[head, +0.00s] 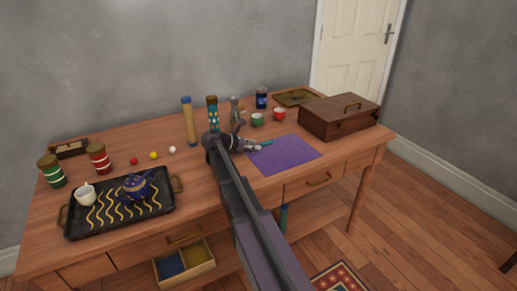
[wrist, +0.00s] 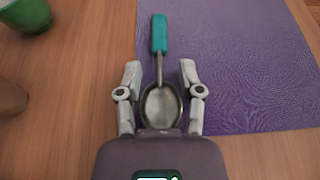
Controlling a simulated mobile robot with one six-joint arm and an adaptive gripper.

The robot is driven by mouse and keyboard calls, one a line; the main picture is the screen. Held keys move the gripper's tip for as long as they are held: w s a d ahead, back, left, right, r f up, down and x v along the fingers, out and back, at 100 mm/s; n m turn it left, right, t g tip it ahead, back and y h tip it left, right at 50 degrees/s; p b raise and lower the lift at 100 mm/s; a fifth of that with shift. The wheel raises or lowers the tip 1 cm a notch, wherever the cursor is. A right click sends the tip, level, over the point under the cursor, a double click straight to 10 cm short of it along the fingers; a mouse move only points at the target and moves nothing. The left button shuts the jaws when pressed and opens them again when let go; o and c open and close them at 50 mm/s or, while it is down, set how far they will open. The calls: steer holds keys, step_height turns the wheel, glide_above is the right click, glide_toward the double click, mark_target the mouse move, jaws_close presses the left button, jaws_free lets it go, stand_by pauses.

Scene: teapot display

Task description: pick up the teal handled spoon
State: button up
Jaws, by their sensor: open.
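The spoon (wrist: 160,104) has a teal handle (wrist: 159,33) and a metal bowl. In the wrist view it lies with its handle pointing away from me, partly over the left edge of the purple mat (wrist: 245,70). My gripper (wrist: 160,68) is open, with one finger on each side of the spoon's neck and bowl. Neither finger appears to touch the spoon. In the head view, my gripper (head: 250,146) is at the mat's upper left edge, and the teal handle (head: 263,142) shows just beyond it. The bowl is hidden there.
A green cup (head: 257,120) and a red cup (head: 279,114) stand behind the mat. A wooden box (head: 339,119) is at the right. A black tray (head: 75,229) holds a blue teapot (head: 136,188) at the left. Tall containers (head: 190,122) stand behind my arm.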

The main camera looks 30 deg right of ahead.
stand_by(0.5)
jaws_close()
steer(key=shift+r, duration=0.2)
step_height(320, 180, up, 4)
steer(key=p, duration=0.4)
steer(key=shift+f, duration=0.1)
steer(key=s, duration=1)
steer(key=s+d+p, duration=0.1)
steer(key=s, duration=0.5)
steer(key=shift+d+r, duration=0.1)
steer(key=shift+r, duration=0.3)
